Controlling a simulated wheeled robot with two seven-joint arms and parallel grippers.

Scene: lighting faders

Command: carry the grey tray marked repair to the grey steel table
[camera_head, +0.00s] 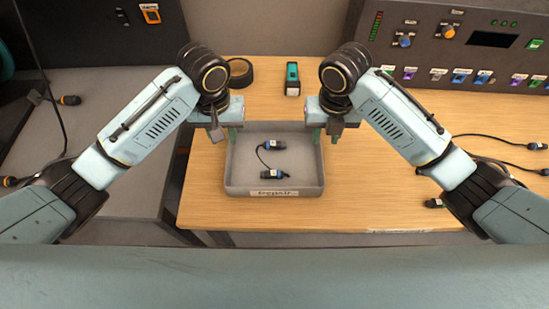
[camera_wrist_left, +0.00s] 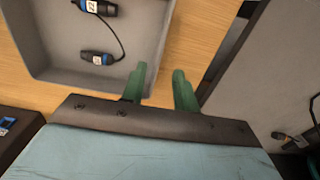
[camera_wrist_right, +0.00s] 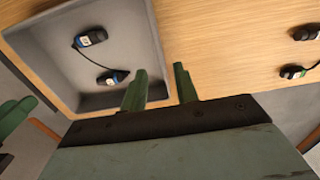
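The grey tray (camera_head: 274,129) sits on the wooden table, with a "Repair" label (camera_head: 279,193) on its near side. It holds a short black cable (camera_head: 262,158) with two plugs. My left gripper (camera_head: 224,134) is open at the tray's left wall; in the left wrist view its fingers (camera_wrist_left: 160,85) lie either side of the wall line. My right gripper (camera_head: 325,135) is open at the right wall, and its fingers (camera_wrist_right: 160,88) likewise lie either side of it. Contact with the walls cannot be told. The grey table (camera_head: 105,115) stands at the left.
A black tape roll (camera_head: 240,72) and a green-topped device (camera_head: 292,78) lie behind the tray. A fader console (camera_head: 460,50) stands at back right. Loose cables (camera_head: 490,140) lie right. The grey table carries a dark unit (camera_head: 110,30) and cables; its middle is clear. A gap separates the tables.

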